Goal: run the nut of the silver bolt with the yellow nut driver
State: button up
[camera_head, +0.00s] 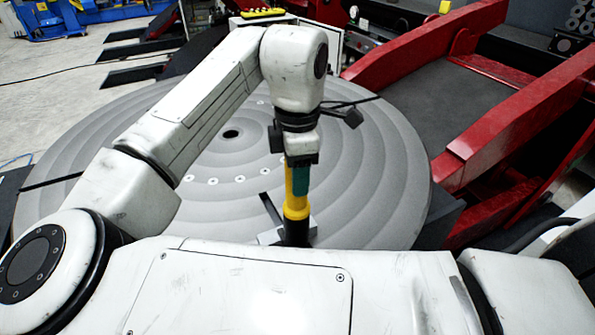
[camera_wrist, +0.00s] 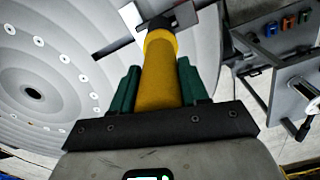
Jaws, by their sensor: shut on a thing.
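My gripper (camera_head: 299,176) has green fingers and is shut on the yellow nut driver (camera_head: 296,208), which points down in the head view. In the wrist view my gripper (camera_wrist: 158,88) has one finger on each side of the yellow nut driver (camera_wrist: 160,70). The driver's dark lower end stands by a small grey block near the front rim of the round grey positioner plate (camera_head: 375,180). I cannot pick out the silver bolt or its nut. Whether the driver's tip touches anything is hidden.
Small pale discs (camera_head: 213,180) lie in an arc on the plate. Heavy red beams (camera_head: 510,130) stand close on the right. A grey bench (camera_wrist: 285,60) with small coloured items shows at the wrist view's right. Open floor (camera_head: 60,115) is at the far left.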

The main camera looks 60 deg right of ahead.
jog(key=shift+f, duration=0.15)
notch_tip(320, 180, up, 4)
jog(key=p, duration=0.4)
jog(key=shift+r+p, duration=0.25)
jog(key=shift+p, duration=0.05)
jog(key=shift+r, duration=1.1)
jog(key=shift+f, duration=0.15)
jog(key=shift+f+b, duration=0.3)
jog(key=shift+f, duration=0.55)
